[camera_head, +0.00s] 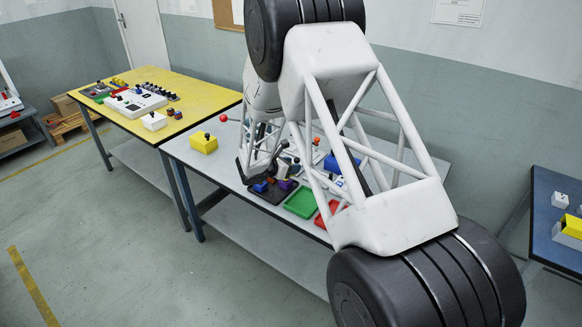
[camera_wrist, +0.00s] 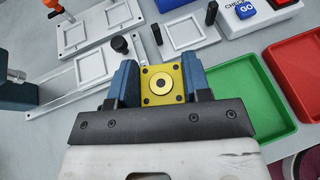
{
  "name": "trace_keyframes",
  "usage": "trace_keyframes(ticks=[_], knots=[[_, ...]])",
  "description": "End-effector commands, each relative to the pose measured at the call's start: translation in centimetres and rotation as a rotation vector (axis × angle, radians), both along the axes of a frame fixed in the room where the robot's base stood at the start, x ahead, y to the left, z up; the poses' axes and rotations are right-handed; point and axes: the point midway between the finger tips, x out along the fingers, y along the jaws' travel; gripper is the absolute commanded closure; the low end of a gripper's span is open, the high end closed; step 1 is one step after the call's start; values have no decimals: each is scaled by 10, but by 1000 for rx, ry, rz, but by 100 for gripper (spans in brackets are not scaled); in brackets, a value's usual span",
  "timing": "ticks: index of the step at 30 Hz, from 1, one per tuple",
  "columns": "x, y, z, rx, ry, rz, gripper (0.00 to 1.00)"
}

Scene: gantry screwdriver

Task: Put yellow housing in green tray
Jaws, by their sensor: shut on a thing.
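The yellow housing (camera_wrist: 149,99) is a square plate with a round metal boss, a dark centre hole and corner holes. In the wrist view my gripper (camera_wrist: 160,76) is shut on it, with one blue finger on each side. The green tray (camera_wrist: 253,133) lies just right of my gripper in the wrist view, and its visible floor is empty. The tray also shows in the head view (camera_head: 302,204), beside my arm. In the head view I cannot make out the held housing, as my arm covers that area.
A red tray (camera_wrist: 311,101) lies right of the green one. A button box (camera_wrist: 259,10) is at the upper right. A yellow box (camera_head: 203,143) stands at the bench's left end.

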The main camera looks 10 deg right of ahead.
Motion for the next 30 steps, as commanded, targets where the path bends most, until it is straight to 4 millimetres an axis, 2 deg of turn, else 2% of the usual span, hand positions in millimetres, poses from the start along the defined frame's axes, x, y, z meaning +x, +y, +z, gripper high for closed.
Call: trace_keyframes(ticks=[7, 13, 20, 30], knots=[[-7, 0, 0, -2, -1, 5, 91], [-29, -1, 0, -8, -2, 27, 91], [-74, -4, -1, -16, -5, 69, 91], [-152, -9, -5, -20, -6, 144, 91]])
